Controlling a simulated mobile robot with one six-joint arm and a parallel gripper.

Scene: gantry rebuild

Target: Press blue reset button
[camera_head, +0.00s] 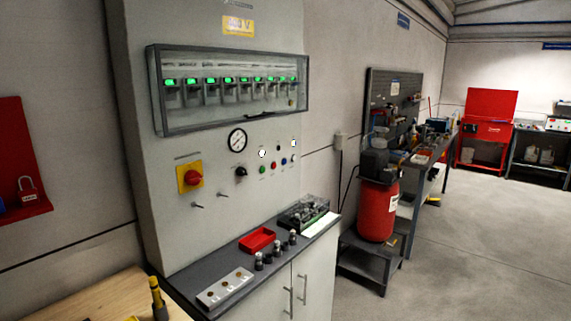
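A small blue button (284,161) sits on the front of the grey control cabinet (220,140). It is in a row of small controls, just right of a red button (273,166) and a green button (262,169). A pale knob or button (293,158) is to its right. The blue button is small in the picture, and I cannot read any label by it. Nothing covers it. My gripper is not in view.
A dark shelf (190,279) juts out below the panel, bearing a red tray (257,240), several small dark-and-metal parts and a clear box (304,212). A yellow-red rotary switch (189,177) is left. A red cylinder (377,210) stands right. Floor at far right is clear.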

